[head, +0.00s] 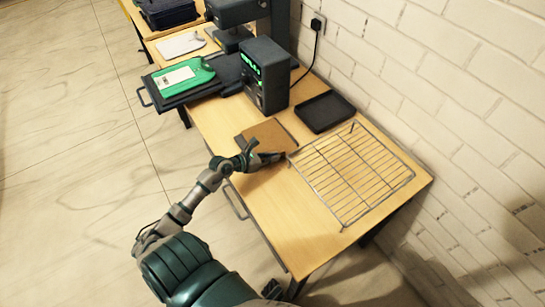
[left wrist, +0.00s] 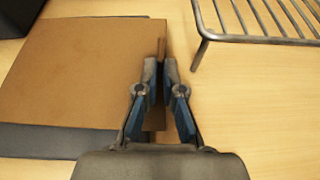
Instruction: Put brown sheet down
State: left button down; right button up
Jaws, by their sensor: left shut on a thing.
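The brown sheet (head: 264,134) is over the table, between the dark box-shaped device and the wire rack. My left gripper (head: 272,157) is at the sheet's near right edge. In the left wrist view the brown sheet (left wrist: 80,68) fills much of the left side, and the fingertips of my left gripper (left wrist: 162,66) are shut on its right edge. A dark flat piece (left wrist: 55,142) shows beneath the sheet's lower edge. I cannot tell if the sheet touches the table all over.
A wire rack (head: 352,176) lies right of the gripper. A black tray (head: 325,111) is behind it. The dark device (head: 265,75) with green digits stands at the back. The table's front strip (head: 278,215) is bare.

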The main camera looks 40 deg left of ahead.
pick_arm(q)
jog(key=shift+a+f, duration=0.1)
jog(key=shift+a, duration=0.25)
jog(key=c, duration=1.5)
grip_release()
jog(key=shift+a+f, duration=0.1)
jog(key=shift+a, duration=0.25)
jog(key=shift+o, duration=0.9)
jog(key=shift+a+f, duration=0.2)
jog(key=shift+a, duration=0.2)
jog(key=shift+d+r, duration=0.2)
jog(key=shift+d, duration=0.5)
jog(key=shift+d+r, duration=0.15)
jog(key=shift+d, duration=0.05)
jog(key=v, duration=0.2)
jog(key=a+v, duration=0.1)
jog(key=v, duration=0.4)
jog(key=shift+s+a, duration=0.25)
jog(key=shift+a, duration=0.05)
jog(key=v, duration=0.3)
jog(key=shift+s+d+r+p, duration=0.2)
jog(key=shift+s+d+p, duration=0.05)
jog(key=shift+s+p, duration=0.1)
jog(key=shift+s+d+r, duration=0.15)
jog(key=shift+s+r, duration=0.1)
jog(key=shift+s, duration=0.05)
pick_arm(e)
jog(key=shift+s+a+f, duration=0.15)
jog(key=shift+s+f, duration=0.2)
jog(key=shift+f, duration=0.25)
